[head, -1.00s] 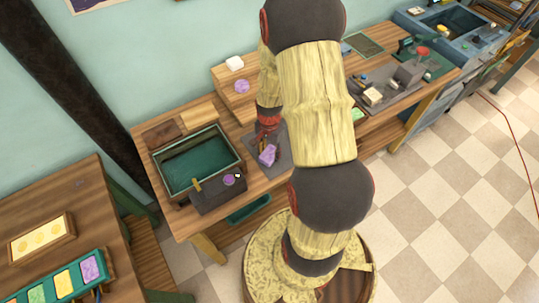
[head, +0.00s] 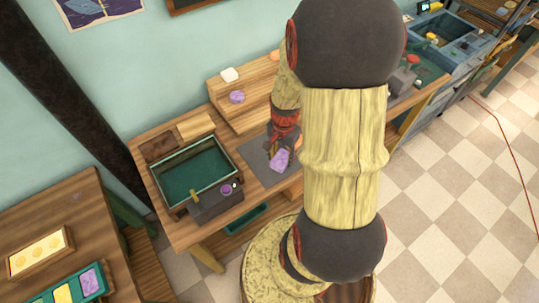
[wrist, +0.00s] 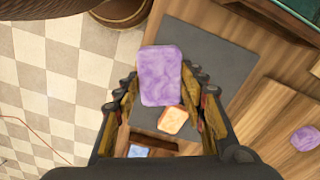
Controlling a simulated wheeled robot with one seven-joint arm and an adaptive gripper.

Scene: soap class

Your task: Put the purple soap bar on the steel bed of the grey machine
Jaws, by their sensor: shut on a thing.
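My gripper (wrist: 160,98) is shut on the purple soap bar (wrist: 160,68), a marbled block that sticks out past the fingertips in the wrist view. In the head view the held purple bar (head: 279,160) is over the right part of a dark grey mat (head: 253,165) on the workbench. It appears to be above the mat. The grey machine (head: 402,80) is at the right end of the bench in the head view. My arm hides most of it, and I cannot see its steel bed.
Another purple piece (head: 237,97) and a white bar (head: 229,74) rest on a wooden step. A green tank (head: 195,178) with a dark box in front stands left of the mat. An orange bar (wrist: 173,120) shows beyond my fingers in the wrist view. Checkered floor lies in front.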

